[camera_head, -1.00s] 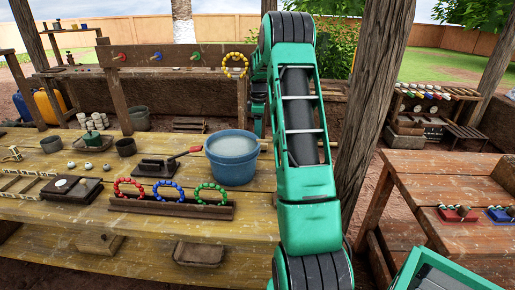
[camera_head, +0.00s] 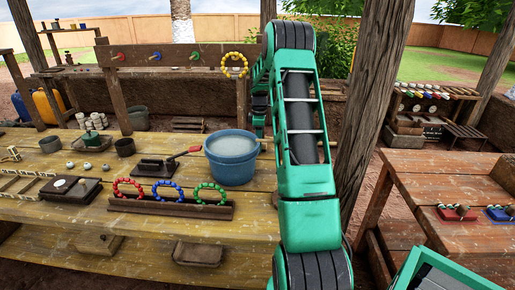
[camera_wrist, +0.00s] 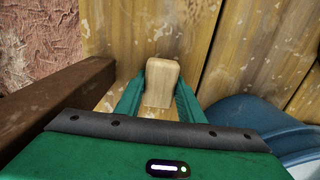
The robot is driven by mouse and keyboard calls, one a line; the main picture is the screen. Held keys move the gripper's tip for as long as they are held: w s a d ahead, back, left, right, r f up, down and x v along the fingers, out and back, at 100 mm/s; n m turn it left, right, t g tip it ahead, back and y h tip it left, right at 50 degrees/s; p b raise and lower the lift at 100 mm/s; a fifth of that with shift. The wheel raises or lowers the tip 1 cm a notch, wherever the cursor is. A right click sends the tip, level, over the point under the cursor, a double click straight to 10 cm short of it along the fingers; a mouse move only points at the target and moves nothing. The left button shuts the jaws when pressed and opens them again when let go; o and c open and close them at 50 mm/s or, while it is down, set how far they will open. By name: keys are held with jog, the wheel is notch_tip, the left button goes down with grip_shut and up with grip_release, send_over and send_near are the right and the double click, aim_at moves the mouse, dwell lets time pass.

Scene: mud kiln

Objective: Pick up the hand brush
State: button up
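In the wrist view, a pale wooden block-like piece (camera_wrist: 162,82) lies between the two green fingers of my gripper (camera_wrist: 161,84). It may be part of the hand brush; no bristles show. The fingers lie close along its left and right sides. I cannot tell whether they press on it or only straddle it. Wooden planks (camera_wrist: 130,30) lie beyond it. In the head view my gripper is hidden behind my own arm and the blue bucket, and I cannot make out the hand brush there.
A blue bucket (camera_head: 231,160) stands on the wooden table (camera_head: 90,210); blue rims also show at lower right in the wrist view (camera_wrist: 255,125). A rack with red, blue and green rings (camera_head: 170,207) is in front. A dark beam (camera_wrist: 60,98) lies left of my gripper.

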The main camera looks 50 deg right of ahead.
jog(key=shift+r, duration=0.15)
jog(key=r, duration=0.4)
jog(key=s+d+r, duration=0.1)
jog(key=r, duration=0.2)
jog(key=s+d, duration=1.2)
jog(key=s, duration=0.2)
jog(key=shift+f, duration=0.1)
